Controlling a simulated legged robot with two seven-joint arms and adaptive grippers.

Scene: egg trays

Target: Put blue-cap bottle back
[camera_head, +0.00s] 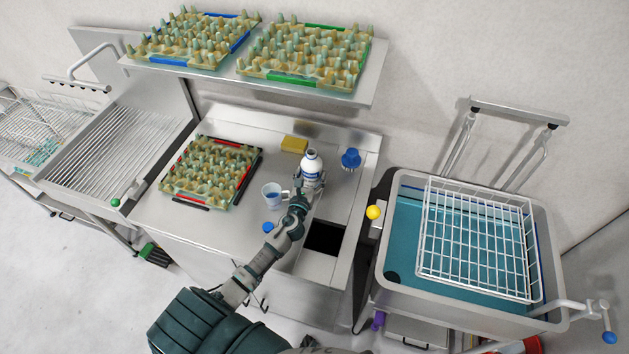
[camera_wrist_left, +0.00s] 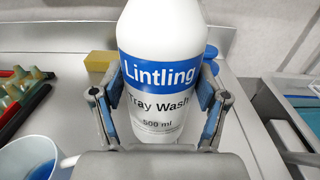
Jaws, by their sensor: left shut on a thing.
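A white bottle (camera_head: 312,165) with a blue label stands upright at the back of the steel counter. In the left wrist view the bottle (camera_wrist_left: 158,30) fills the middle, and its label reads "Lintling Tray Wash 500 ml". My left gripper (camera_head: 306,188) is shut on the bottle, with one finger on each side of its lower body in the left wrist view (camera_wrist_left: 160,100). The bottle's top is cut off there; in the head view it looks pale. A small blue round piece, like a cap (camera_head: 268,228), lies at the counter's front. My right gripper is not in view.
A mug with blue liquid (camera_head: 271,198) stands just left of the gripper. A yellow sponge (camera_head: 294,145) and a blue brush (camera_head: 350,158) are near the back. An egg tray (camera_head: 208,205) lies left. A dark opening (camera_head: 324,238) is at front right.

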